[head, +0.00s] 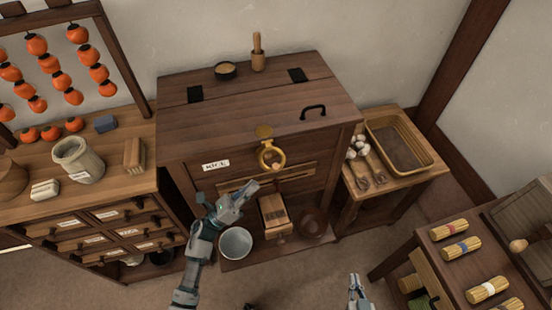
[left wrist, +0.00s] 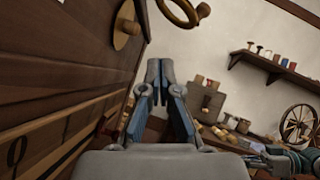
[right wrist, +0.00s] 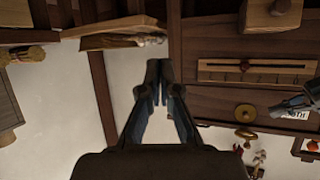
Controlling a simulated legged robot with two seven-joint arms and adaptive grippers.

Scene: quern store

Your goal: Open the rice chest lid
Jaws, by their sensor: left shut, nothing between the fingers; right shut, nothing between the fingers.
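The dark wooden rice chest (head: 185,165) stands against the wall in the head view. Its lid (head: 255,105) lies closed, with a black handle (head: 313,111) near the front right and two black hinge plates at the back. A brass ring latch (head: 271,153) hangs at the front edge; its ring (left wrist: 180,10) also shows in the left wrist view. My left gripper (head: 252,188) is shut and empty in front of the chest, below the ring and apart from it. My right gripper (head: 354,280) is shut and empty, low in front and well away from the chest.
A drawer cabinet (head: 100,220) is at left, a side table with a basket (head: 400,142) at right. A metal pail (head: 236,243) and wooden box (head: 274,215) sit below.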

